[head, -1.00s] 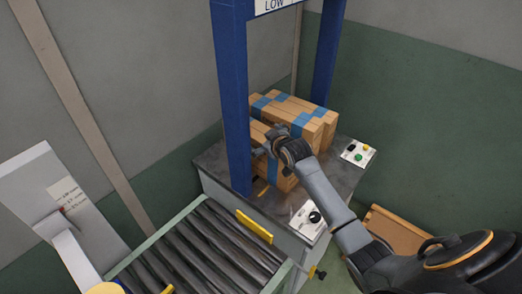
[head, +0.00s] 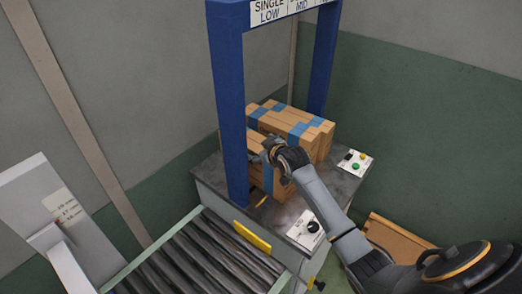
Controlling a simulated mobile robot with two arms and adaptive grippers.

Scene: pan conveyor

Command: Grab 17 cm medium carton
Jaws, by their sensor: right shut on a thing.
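Several brown cartons with blue tape stand together on the dark metal table (head: 349,186) under a blue frame. The taller ones (head: 294,116) are at the back. A lower carton (head: 284,188) stands in front of them, partly hidden by my right gripper and the blue post. My right gripper (head: 270,150) is shut on this front carton at its upper part. I cannot read the cartons' sizes. My left gripper is not in view.
The blue frame (head: 233,110) with labels on its crossbar rises close left of my right gripper. A roller conveyor (head: 205,256) leads up to the table. Control boxes sit at the table's right (head: 355,162) and front (head: 307,229) edges. A brown box (head: 398,236) lies low at the right.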

